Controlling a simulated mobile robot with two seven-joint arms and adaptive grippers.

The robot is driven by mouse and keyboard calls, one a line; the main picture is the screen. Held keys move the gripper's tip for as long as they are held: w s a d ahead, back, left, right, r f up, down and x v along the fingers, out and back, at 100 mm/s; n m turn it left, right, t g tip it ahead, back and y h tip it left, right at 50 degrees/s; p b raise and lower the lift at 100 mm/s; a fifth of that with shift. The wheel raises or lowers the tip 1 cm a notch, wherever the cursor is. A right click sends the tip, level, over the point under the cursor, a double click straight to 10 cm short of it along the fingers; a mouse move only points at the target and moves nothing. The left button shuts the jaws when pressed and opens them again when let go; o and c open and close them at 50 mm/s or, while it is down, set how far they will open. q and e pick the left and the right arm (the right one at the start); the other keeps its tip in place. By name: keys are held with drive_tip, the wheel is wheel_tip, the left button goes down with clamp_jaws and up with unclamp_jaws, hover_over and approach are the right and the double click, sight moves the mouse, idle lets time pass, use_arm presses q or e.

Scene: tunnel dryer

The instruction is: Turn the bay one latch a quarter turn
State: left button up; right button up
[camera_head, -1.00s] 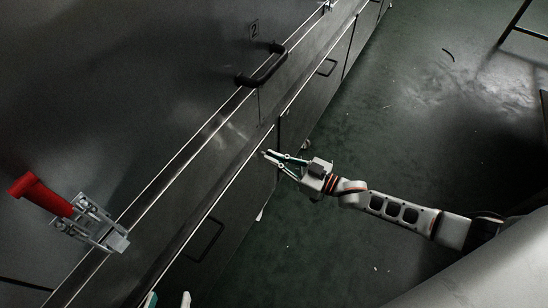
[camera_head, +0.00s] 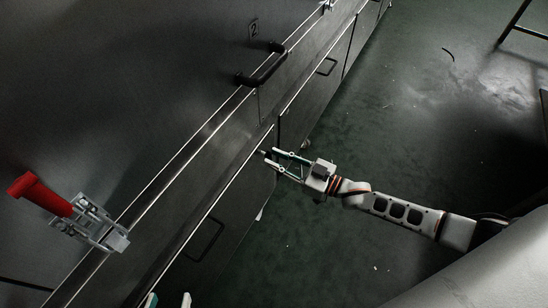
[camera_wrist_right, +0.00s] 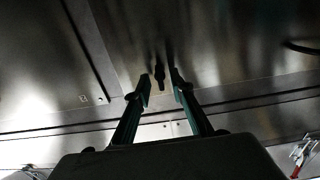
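My right gripper (camera_head: 270,157) is open in the head view, its fingertips close to the dark metal front below the ledge. In the right wrist view its two fingers (camera_wrist_right: 160,86) are apart, with a small dark upright piece (camera_wrist_right: 159,76) showing between their tips, perhaps the latch; I cannot tell whether they touch it. No label for bay one is readable. My left gripper (camera_head: 168,300) shows only as two separated fingertips at the bottom edge of the head view.
A red-handled clamp (camera_head: 42,194) sits on the left and also shows in the wrist view (camera_wrist_right: 298,158). A black bar handle (camera_head: 262,68) is beside the number 2 plate (camera_head: 254,28). The green floor (camera_head: 400,130) is mostly clear.

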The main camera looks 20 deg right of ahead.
drive_tip(key=v, duration=1.1)
